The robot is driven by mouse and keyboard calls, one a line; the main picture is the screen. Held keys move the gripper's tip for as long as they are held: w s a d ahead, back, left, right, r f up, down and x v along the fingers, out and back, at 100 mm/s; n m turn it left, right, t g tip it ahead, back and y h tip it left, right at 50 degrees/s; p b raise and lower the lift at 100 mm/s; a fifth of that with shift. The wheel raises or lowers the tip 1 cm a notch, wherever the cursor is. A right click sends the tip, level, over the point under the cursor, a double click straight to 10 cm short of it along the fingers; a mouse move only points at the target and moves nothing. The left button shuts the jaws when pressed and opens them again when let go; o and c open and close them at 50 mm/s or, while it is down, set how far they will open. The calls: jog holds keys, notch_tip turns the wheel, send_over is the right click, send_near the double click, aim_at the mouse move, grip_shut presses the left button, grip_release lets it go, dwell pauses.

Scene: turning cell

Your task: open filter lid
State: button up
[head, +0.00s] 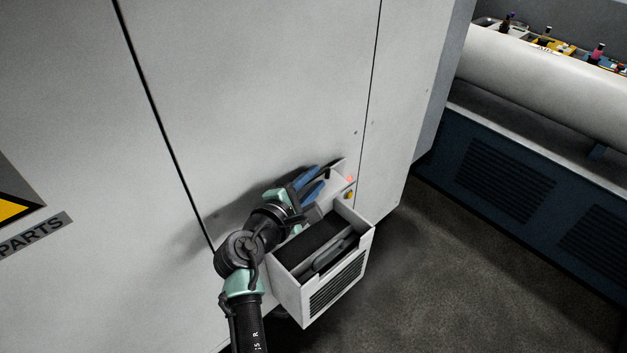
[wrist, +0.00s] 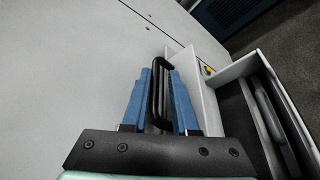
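The filter box (head: 290,294) is pale, with a vented front, and sticks out low from the machine's side. Its top is uncovered, and a dark filter with a grey handle (head: 335,250) shows inside. The pale lid (head: 338,182) stands raised at the back of the box, near the machine wall; my gripper hides part of it. Its black handle (wrist: 164,68) lies between my blue fingers in the wrist view. My gripper (head: 318,180) is at the lid handle, its fingers apart with a gap visible beside the bar. I cannot tell whether either finger touches it.
A yellow knob (head: 348,195) and a small red light (head: 350,179) are beside the lid. The machine wall (head: 270,90) is close behind my gripper. Open floor (head: 440,280) lies to the right, before a dark blue cabinet (head: 510,185) with vents.

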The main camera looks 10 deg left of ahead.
jog(key=b+v, duration=0.3)
jog(key=v, duration=1)
